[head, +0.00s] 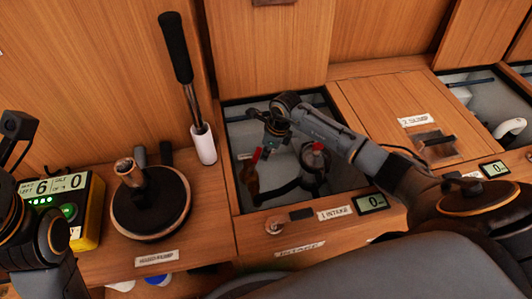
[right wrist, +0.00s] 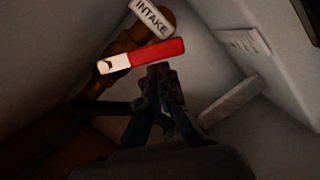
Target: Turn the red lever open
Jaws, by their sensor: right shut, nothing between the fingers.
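The red lever (right wrist: 158,52) has a pale end and sits on a brown fitting with an INTAKE label (right wrist: 150,16) in the right wrist view. In the head view, the red lever (head: 256,156) shows small inside the open bay at the middle. My right gripper (head: 267,138) reaches down into this bay beside the lever. In the right wrist view, its shut fingertips (right wrist: 160,74) are empty and just below the red lever's right half; I cannot tell whether they touch. Dark parts of my left arm show at the left edge; its fingertips are not clear.
The bay (head: 233,180) has wooden edges and pale walls close around my right gripper. A second red-topped fitting (head: 317,148) is inside it. A black-handled pump lever (head: 176,50) stands at left, near a round black base (head: 150,215) and a yellow meter (head: 90,215).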

